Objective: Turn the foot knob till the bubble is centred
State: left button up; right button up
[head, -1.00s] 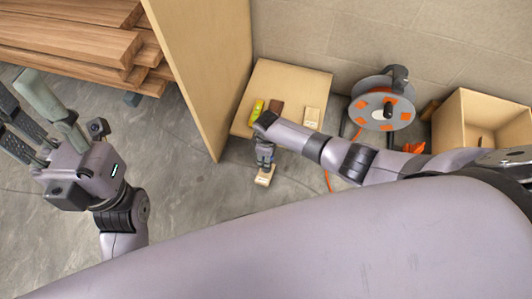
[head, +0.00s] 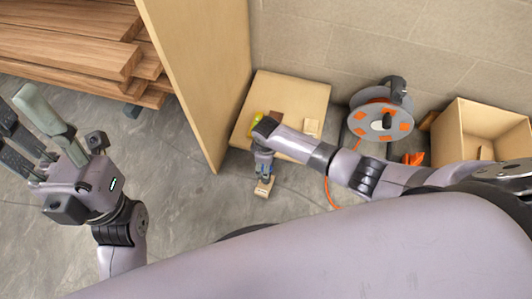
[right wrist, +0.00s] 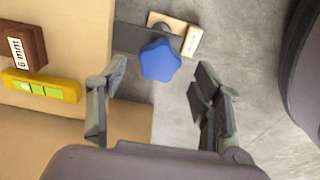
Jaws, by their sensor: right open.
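A blue lobed knob (right wrist: 160,61) sits at the end of a dark bar (right wrist: 133,38) in the right wrist view, with a pale labelled wood block (right wrist: 192,41) beside and under it. My right gripper (right wrist: 158,98) is open, its fingers apart on the near side of the knob, with nothing between the tips. In the head view this gripper (head: 264,169) is above the pale block (head: 264,188). My left gripper (head: 22,128) is open and empty.
A brown block (right wrist: 23,44) marked 6 mm and a pale block (head: 312,127) lie on the wooden top (head: 300,90). A tall panel (head: 200,70) stands left of it. A cable reel (head: 380,120) and an open box (head: 480,120) stand right.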

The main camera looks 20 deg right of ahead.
notch_tip(320, 180, up, 9)
jog(key=shift+s+f, duration=0.15)
jog(key=shift+s, duration=0.05)
dwell(0.6)
